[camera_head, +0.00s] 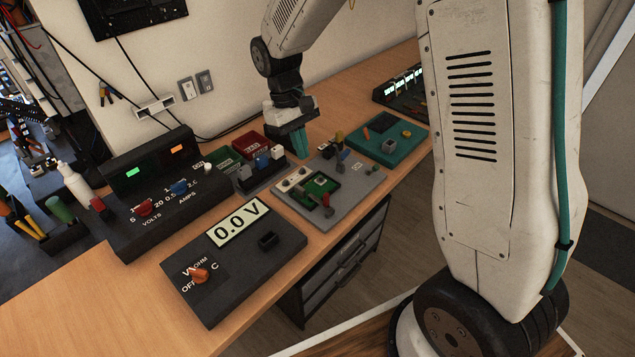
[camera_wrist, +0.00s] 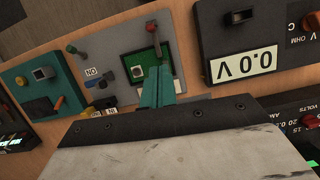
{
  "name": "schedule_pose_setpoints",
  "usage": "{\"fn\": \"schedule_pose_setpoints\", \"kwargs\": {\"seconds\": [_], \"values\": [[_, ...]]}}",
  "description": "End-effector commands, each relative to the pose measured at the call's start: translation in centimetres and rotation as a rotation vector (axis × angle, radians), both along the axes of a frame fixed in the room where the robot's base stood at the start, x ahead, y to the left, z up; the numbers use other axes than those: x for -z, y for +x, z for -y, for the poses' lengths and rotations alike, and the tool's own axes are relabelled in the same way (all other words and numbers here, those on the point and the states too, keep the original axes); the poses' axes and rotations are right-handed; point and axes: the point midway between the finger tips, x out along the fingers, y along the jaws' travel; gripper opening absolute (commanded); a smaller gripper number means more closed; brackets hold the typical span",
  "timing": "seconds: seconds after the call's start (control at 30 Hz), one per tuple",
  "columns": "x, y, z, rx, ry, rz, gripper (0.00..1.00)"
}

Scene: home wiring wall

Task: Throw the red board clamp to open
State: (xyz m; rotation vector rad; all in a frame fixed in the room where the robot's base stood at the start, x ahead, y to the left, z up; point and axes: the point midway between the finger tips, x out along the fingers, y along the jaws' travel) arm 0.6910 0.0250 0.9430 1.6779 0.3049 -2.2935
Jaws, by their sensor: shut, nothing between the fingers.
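The red board clamp (camera_head: 327,208) is a small lever with a red end on the grey board fixture (camera_head: 350,200), at the near edge of a green circuit board (camera_head: 312,190). In the wrist view the clamp (camera_wrist: 151,28) shows as a red knob on a thin lever that runs along the green board. My gripper (camera_head: 300,145) has teal fingers, shut and empty, pointing down beyond the fixture in the head view. In the wrist view the shut fingertips (camera_wrist: 158,78) overlap the green board's edge. I cannot tell their height above it.
A dark meter (camera_head: 245,262) reading 0.0 V stands to the left, with a black power supply (camera_head: 150,195) behind it. Red and green bins (camera_head: 250,143) stand close to my gripper. A teal panel (camera_head: 385,145) lies right of the fixture. Bare wood shows along the bench front.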

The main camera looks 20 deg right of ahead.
Motion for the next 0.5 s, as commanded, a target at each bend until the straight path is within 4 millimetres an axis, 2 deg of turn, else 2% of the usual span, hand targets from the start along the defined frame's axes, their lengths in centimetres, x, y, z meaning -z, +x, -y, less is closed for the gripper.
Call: {"fn": "schedule_pose_setpoints", "kwargs": {"seconds": [0.03, 0.07, 0.23, 0.5], "values": [[-0.2, 1.4, -0.1, -0.017, 0.006, 0.026, 0.0], [-0.6, 1.9, -0.2, -0.027, 0.01, 0.042, 0.0], [0.6, 1.7, -0.1, -0.049, 0.016, 0.047, 0.0], [5.9, 0.4, 0.5, -0.049, 0.015, 0.045, 0.0]]}}
